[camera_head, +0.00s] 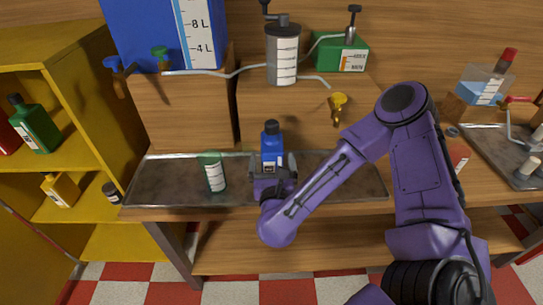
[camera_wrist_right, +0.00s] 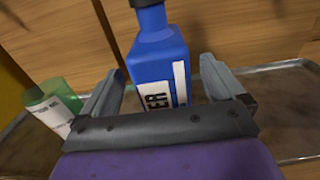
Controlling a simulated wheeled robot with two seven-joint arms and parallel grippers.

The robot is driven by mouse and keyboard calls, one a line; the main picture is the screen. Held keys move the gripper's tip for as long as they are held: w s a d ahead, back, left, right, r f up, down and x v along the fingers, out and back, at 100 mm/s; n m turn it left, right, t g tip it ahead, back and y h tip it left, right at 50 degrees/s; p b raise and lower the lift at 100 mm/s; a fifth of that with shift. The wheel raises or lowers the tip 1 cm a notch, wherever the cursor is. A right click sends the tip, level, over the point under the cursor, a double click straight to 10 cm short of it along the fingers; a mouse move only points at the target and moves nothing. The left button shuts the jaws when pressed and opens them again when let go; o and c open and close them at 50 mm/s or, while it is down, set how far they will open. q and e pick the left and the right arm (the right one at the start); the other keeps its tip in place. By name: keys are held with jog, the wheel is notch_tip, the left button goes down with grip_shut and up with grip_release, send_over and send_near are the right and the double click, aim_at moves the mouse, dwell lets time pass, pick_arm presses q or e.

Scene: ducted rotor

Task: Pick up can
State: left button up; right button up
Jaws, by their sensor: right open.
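A blue can-like bottle (camera_head: 272,143) with a black cap and white label stands upright on the metal tray (camera_head: 235,195). In the right wrist view the blue bottle (camera_wrist_right: 158,60) is between the two fingers. My right gripper (camera_head: 274,172) is open in front of it, and it also shows in the right wrist view (camera_wrist_right: 160,80). The fingers flank the bottle, and I cannot tell whether either touches it. The bottle's lower part is hidden behind the gripper. A green cylinder (camera_head: 212,171) with a white label stands to its left, also in the right wrist view (camera_wrist_right: 52,107). My left gripper is not in view.
Wooden blocks (camera_head: 184,112) stand behind the tray. They carry a large blue tank (camera_head: 150,35), a grey cylinder (camera_head: 283,55) and a green box (camera_head: 340,54) linked by pipes. A yellow shelf (camera_head: 90,180) stands at left. The tray's right part (camera_head: 350,180) is clear.

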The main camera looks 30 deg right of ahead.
jog(key=p+x, duration=0.2)
jog(key=x, duration=0.2)
jog(key=shift+w+d+r+p, duration=0.15)
jog(key=shift+w+d+p, duration=0.05)
jog(key=shift+w+p, duration=0.1)
jog(key=shift+w+d, duration=0.3)
jog(key=shift+w, duration=0.1)
jog(key=shift+c, duration=0.4)
jog(key=c, duration=1.5)
jog(key=shift+c, duration=0.2)
